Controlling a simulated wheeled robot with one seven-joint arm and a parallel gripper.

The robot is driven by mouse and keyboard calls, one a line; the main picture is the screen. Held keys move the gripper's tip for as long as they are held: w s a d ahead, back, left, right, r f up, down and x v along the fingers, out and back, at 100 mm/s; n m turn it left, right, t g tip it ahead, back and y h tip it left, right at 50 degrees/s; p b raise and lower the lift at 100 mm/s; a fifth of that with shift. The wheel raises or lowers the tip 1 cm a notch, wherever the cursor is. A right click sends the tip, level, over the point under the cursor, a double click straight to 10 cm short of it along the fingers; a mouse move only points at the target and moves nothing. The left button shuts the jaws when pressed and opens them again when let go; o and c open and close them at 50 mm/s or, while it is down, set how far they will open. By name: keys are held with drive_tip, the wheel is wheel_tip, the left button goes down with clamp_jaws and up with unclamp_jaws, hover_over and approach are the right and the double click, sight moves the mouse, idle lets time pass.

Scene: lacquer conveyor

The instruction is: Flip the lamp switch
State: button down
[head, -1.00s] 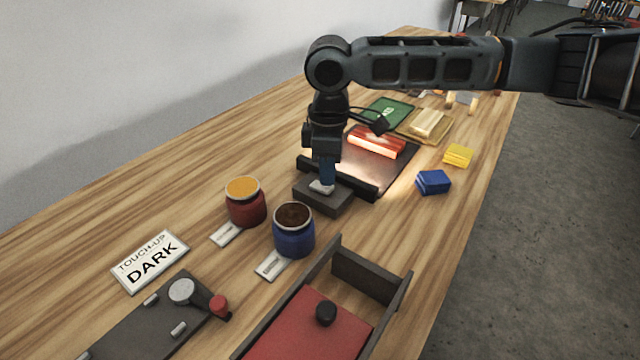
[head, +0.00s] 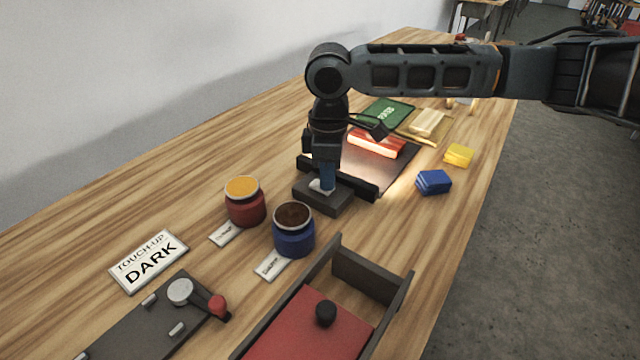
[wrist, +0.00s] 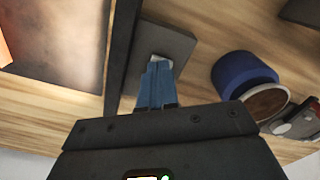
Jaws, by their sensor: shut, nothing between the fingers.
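The lamp switch is a dark grey box (head: 335,203) on the wooden table with a small white rocker (head: 315,185) on top. My gripper (head: 326,188) points down onto the box, its blue fingers together with nothing between them. The fingertips are at the rocker and seem to touch it. In the wrist view the blue fingers (wrist: 157,75) end at the white rocker (wrist: 156,58) and hide part of it. A lit dark panel (head: 392,172) behind the switch carries a glowing red block (head: 376,143).
A red jar (head: 246,208) and a blue jar (head: 294,238) stand in front of the switch. A dark-walled tray (head: 372,278) is at the front. Blue (head: 433,182) and yellow (head: 459,155) blocks lie on the right. A dark bar (head: 358,188) borders the panel behind the switch box.

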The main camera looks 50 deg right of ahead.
wheel_tip(320, 180, up, 7)
drive_tip(key=p, duration=0.6)
drive_tip(key=shift+p, duration=0.35)
idle(0.6)
